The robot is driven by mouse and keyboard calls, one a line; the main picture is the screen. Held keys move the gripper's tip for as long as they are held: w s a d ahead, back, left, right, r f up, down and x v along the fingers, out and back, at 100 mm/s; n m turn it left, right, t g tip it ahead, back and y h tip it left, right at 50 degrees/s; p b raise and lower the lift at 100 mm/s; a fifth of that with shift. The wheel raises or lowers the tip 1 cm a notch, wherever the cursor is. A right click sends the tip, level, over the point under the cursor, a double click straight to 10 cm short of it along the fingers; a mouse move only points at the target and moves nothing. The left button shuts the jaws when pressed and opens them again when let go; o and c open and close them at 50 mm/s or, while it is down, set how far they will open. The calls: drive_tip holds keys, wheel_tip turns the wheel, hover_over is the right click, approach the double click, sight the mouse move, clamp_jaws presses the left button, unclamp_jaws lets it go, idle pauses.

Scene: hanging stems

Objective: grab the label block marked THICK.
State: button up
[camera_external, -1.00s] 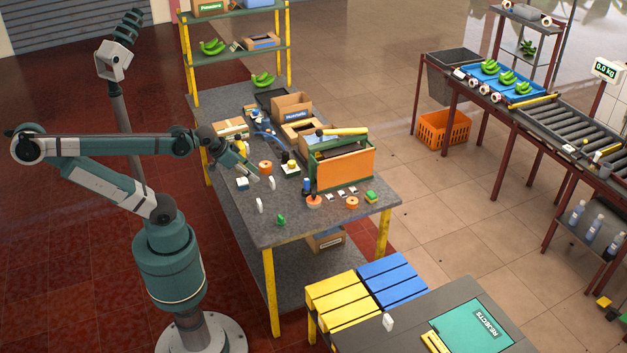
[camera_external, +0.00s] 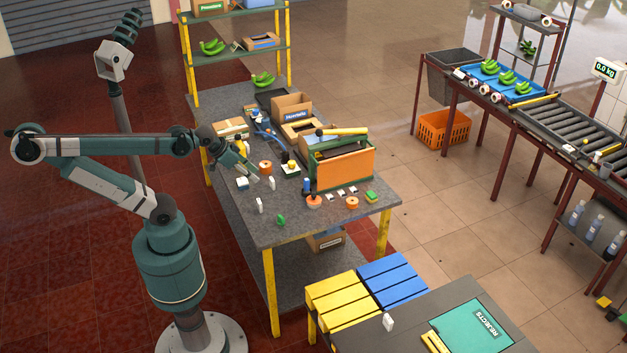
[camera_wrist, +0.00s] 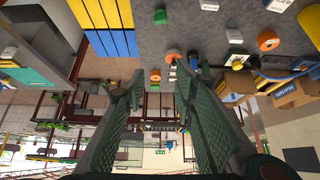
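I cannot read the word THICK on any block. Small white upright blocks stand on the grey workbench (camera_external: 290,232): one near its front left (camera_external: 260,205) and one just right of my gripper (camera_external: 272,183). A white block with a bluish top (camera_external: 242,184) sits left of them. My gripper (camera_external: 252,174) is above the bench among these blocks. In the wrist view, my gripper (camera_wrist: 162,78) has its two green fingers spread apart with nothing between them. White blocks (camera_wrist: 234,36) also show at the upper right there, beyond the fingers.
An orange-fronted toolbox (camera_external: 344,169) stands right of my gripper. Orange rolls (camera_external: 314,201), a green piece (camera_external: 281,219) and small white tags lie nearby. Another white block (camera_external: 388,322) stands on the table with the REJECTS panel (camera_external: 470,325). The bench's front left corner is mostly clear.

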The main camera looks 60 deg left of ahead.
drive_tip(key=w+a+r+n+g+y, duration=0.15)
drive_tip(key=w+a+n, duration=0.45)
drive_tip(key=w+a, duration=0.65)
drive_tip(key=w+a+n+g, duration=0.2)
drive_tip(key=w+a, duration=0.2)
drive_tip(key=a, duration=0.6)
drive_tip(key=n+g+h, duration=0.2)
drive_tip(key=n+g, duration=0.2)
drive_tip(key=n, duration=0.7)
hover_over(246, 144)
drive_tip(key=shift+y, duration=0.25)
drive_tip(key=f, duration=1.6)
drive_tip(key=f+b, duration=0.1)
drive_tip(key=f, duration=0.7)
drive_tip(key=shift+w+d, duration=0.15)
drive_tip(key=shift+w, duration=0.2)
drive_tip(key=shift+s+a+f, duration=0.2)
drive_tip(key=shift+a+f, duration=0.15)
